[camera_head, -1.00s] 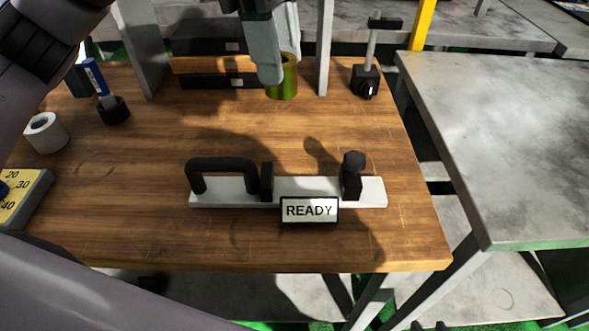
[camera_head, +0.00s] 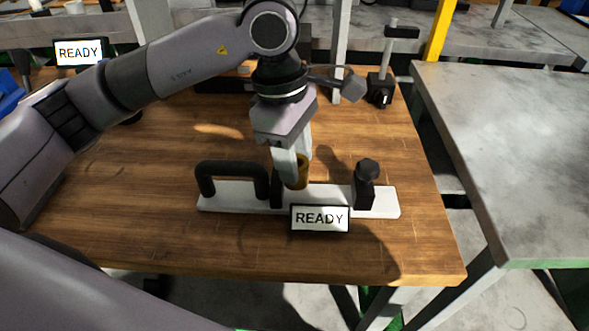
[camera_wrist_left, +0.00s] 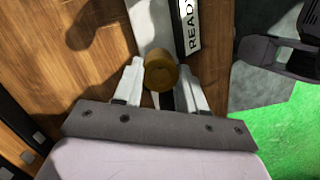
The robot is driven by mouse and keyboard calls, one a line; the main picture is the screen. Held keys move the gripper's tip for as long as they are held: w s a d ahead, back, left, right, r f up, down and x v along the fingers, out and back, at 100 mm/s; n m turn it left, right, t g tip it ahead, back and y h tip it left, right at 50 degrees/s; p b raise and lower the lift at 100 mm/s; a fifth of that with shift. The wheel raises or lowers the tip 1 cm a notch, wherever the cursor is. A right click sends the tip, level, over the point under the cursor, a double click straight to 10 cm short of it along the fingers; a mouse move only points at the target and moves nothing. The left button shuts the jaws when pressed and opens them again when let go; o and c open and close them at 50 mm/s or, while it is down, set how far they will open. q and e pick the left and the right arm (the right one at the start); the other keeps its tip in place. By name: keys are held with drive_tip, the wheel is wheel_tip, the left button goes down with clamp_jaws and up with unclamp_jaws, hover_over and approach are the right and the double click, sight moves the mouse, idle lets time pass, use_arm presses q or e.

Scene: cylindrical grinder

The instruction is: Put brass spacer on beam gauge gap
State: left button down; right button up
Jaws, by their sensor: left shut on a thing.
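The brass spacer (camera_head: 301,172) is a short gold cylinder between the fingers of my left gripper (camera_head: 294,168). The gripper is shut on it and points down. In the wrist view the spacer (camera_wrist_left: 161,73) sits between the two pale fingers. The beam gauge (camera_head: 333,194) is a white bar with a black handle (camera_head: 232,167) at its left, and two black posts. In the head view the spacer overlaps the left end of the gap between the posts, close to the left post (camera_head: 277,188). I cannot tell its exact height above the bar. My right gripper is out of view.
A READY sign (camera_head: 320,218) stands at the front of the gauge. The right post (camera_head: 365,186) has a black knob. A black stand (camera_head: 380,90) is at the back right of the wooden table (camera_head: 410,240). A grey table (camera_head: 510,150) is at the right.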

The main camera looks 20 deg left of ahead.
sight(299, 197)
use_arm(q)
drive_tip(key=shift+f, duration=1.7)
drive_tip(key=shift+f, duration=0.1)
drive_tip(key=shift+f+b, duration=0.15)
drive_tip(key=shift+b, duration=0.15)
drive_tip(key=c, duration=0.6)
unclamp_jaws()
drive_tip(key=shift+c, duration=0.2)
drive_tip(key=shift+a, duration=0.1)
drive_tip(key=shift+r, duration=0.2)
drive_tip(key=r, duration=0.3)
drive_tip(key=a+r, duration=0.1)
drive_tip(key=r, duration=0.3)
drive_tip(key=r+p, duration=0.1)
drive_tip(key=r, duration=0.2)
drive_tip(key=shift+w+a+r, duration=0.1)
drive_tip(key=shift+a+r, duration=0.15)
drive_tip(key=shift+r, duration=0.15)
drive_tip(key=shift+a+r, duration=0.1)
drive_tip(key=shift+r, duration=0.5)
